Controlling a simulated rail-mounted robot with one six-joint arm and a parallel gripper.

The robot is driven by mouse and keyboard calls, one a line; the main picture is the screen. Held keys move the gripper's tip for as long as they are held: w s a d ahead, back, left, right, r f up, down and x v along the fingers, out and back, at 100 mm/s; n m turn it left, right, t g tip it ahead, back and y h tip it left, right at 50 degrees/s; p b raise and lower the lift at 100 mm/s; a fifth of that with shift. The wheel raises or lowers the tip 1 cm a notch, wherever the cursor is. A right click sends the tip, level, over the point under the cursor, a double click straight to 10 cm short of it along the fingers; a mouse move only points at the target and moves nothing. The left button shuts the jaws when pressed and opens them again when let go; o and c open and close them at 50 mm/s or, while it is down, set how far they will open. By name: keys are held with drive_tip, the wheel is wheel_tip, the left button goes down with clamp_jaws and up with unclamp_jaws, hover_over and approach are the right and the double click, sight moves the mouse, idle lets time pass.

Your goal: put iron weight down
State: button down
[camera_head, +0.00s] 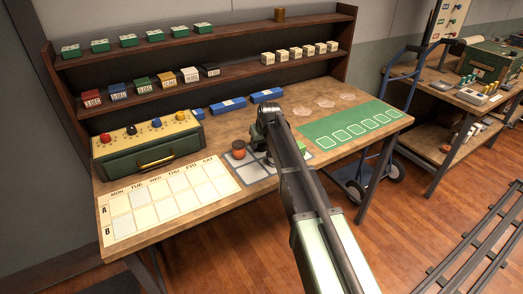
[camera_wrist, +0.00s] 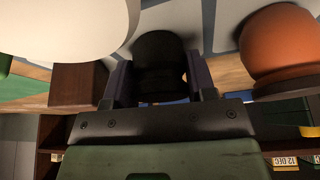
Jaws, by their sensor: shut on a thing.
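The black iron weight (camera_wrist: 158,50) is between the fingers of my gripper (camera_wrist: 158,78) in the wrist view. My gripper is shut on it. The weight is close to a pale grey mat with darker lines (camera_wrist: 209,22); I cannot tell whether it touches the mat. In the head view this mat (camera_head: 250,174) lies on the workbench. My arm covers part of the mat there and hides the weight and most of the gripper.
An orange ball-like thing (camera_wrist: 283,45) stands beside the weight, with a brown block (camera_wrist: 78,84) and a large white rounded thing (camera_wrist: 85,25) on the other side. On the bench are a green box with knobs (camera_head: 148,145), a calendar board (camera_head: 165,200) and a green card mat (camera_head: 345,124).

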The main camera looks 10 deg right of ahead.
drive_tip(key=shift+f, duration=0.2)
drive_tip(key=shift+c, duration=2.2)
unclamp_jaws()
drive_tip(key=shift+r, duration=0.1)
drive_tip(key=a+p+v, duration=0.1)
drive_tip(key=p+v, duration=1.1)
drive_tip(key=v, duration=0.1)
drive_tip(key=s+f+m+g, duration=0.2)
drive_tip(key=s+g, duration=0.2)
drive_tip(key=s, duration=2.6)
drive_tip(key=shift+h, duration=0.4)
